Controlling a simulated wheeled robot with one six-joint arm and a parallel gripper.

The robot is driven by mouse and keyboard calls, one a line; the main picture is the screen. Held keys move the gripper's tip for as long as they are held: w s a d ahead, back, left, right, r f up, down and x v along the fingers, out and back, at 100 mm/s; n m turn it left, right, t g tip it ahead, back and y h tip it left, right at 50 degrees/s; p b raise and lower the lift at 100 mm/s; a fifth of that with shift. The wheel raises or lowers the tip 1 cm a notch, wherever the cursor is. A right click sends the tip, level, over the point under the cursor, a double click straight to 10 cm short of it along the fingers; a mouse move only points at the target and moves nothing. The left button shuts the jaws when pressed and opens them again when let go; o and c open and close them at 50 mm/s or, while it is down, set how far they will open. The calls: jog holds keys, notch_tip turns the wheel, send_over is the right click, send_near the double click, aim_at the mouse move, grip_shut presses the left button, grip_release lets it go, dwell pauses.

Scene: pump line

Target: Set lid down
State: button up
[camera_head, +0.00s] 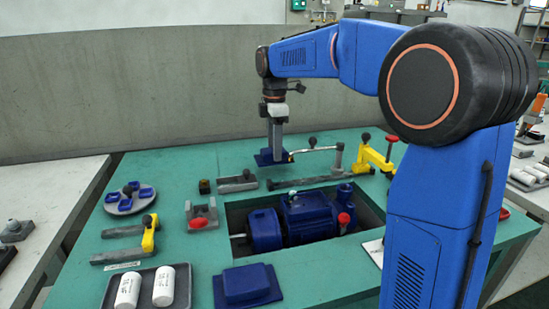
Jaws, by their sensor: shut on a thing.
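My gripper (276,146) points down over the back of the green table and is shut on a small dark blue lid (266,158). The lid is flat and plate-like. I cannot tell whether it touches the table or hangs just above it. The blue pump and motor (305,215) lie in the rectangular opening at the table's middle, in front of my gripper. A larger blue flanged cover (248,284) lies at the table's front edge, apart from my gripper.
Grey and yellow clamps (375,153) stand at the back right, close to my gripper. A red-knobbed block (203,214), a round plate with blue pieces (130,198) and a tray with white cylinders (147,288) are at left. The back left table corner is bare.

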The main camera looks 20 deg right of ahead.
jog(key=shift+f, duration=1.8)
jog(key=shift+f, duration=0.15)
jog(key=o, duration=1.1)
jog(key=shift+c, duration=0.2)
